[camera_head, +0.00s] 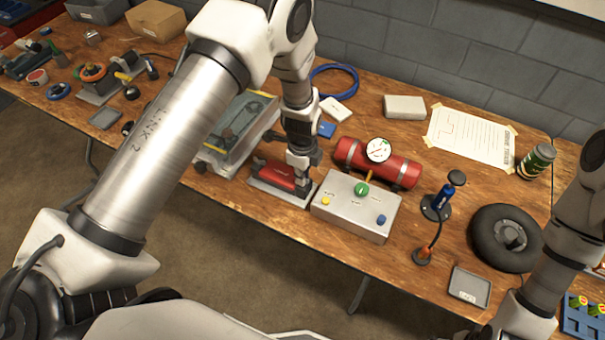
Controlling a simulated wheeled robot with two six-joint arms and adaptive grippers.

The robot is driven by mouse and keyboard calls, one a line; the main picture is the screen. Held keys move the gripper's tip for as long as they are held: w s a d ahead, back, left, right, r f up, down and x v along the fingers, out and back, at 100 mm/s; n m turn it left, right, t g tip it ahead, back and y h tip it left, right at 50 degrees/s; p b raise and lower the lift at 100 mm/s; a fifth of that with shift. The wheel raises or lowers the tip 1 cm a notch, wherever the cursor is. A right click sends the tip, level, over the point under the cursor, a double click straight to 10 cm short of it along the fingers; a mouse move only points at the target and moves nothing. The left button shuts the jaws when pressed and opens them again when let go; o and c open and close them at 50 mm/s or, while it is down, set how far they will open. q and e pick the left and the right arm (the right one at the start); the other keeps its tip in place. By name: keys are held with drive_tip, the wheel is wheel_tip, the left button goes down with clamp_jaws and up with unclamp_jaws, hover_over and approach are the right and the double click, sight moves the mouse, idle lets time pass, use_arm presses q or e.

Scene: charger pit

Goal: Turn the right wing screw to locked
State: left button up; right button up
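A red device (275,174) sits on a grey metal base plate (277,193) near the front edge of the workbench. My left gripper (303,186) points down at the right end of this device. Its fingers are small and dark here, and I cannot tell whether they are open or shut. No wing screw can be made out; the gripper covers the right end of the device, where one may be hidden. My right arm shows at the right edge, but its gripper is not in view.
A grey box (348,222) with yellow, green and blue knobs stands just right of my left gripper. Behind it lies a red cylinder (402,172) with a gauge. A clear-sided bin (232,140) stands to the left. A blue pump (443,197) and black wheel (486,232) are farther right.

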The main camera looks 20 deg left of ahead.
use_arm(q)
drive_tip(key=shift+o, duration=0.4)
wheel_tip(320, 180, up, 12)
idle(0.5)
